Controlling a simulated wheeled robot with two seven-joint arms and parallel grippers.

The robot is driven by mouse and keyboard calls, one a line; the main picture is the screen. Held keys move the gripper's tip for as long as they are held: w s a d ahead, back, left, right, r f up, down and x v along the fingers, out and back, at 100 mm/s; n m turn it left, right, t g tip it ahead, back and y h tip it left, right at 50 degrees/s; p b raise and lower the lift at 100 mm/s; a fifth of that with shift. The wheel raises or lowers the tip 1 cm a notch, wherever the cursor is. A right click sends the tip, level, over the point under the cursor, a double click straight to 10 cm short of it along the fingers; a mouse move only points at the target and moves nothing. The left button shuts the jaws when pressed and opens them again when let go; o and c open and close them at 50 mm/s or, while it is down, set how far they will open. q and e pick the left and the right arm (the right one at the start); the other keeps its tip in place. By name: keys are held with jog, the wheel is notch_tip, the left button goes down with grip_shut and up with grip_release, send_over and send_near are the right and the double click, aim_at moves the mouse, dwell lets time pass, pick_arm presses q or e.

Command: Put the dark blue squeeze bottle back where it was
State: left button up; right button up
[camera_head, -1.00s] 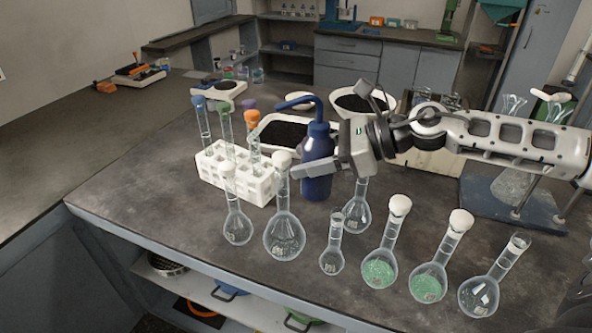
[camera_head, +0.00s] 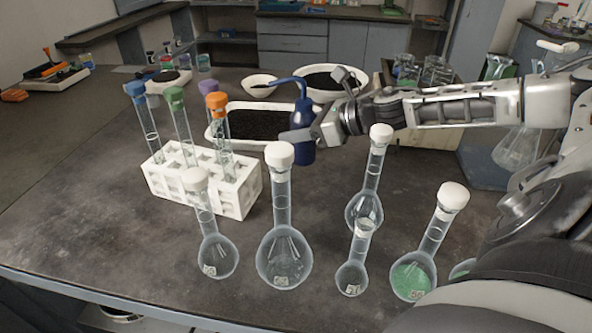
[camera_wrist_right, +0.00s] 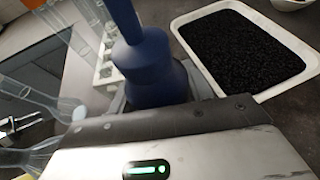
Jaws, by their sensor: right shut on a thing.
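The dark blue squeeze bottle (camera_head: 304,118), with its bent blue spout, is upright behind the flasks in the head view. My right gripper (camera_head: 305,136) is shut around its body from the right. In the right wrist view the bottle (camera_wrist_right: 155,65) stands between the fingers, its lower part hidden by the gripper. In the head view it is at the right end of a tray of black grains (camera_head: 213,137). I cannot tell whether its base touches the bench. My left gripper is not in view.
Several stoppered flasks (camera_head: 284,255) stand in front of the bottle. A white rack (camera_head: 232,194) with capped tubes is to the left. Bowls of dark material (camera_head: 330,95) stand behind. The bench (camera_head: 110,210) is clear left of the rack.

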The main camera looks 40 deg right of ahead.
aim_at(298, 158)
notch_tip(298, 158, down, 3)
jog(key=shift+f, duration=0.1)
jog(key=shift+f+b, duration=0.65)
jog(key=shift+f, duration=1.45)
jog(key=shift+f, duration=0.2)
jog(key=o, duration=0.6)
jog(key=shift+r, duration=0.1)
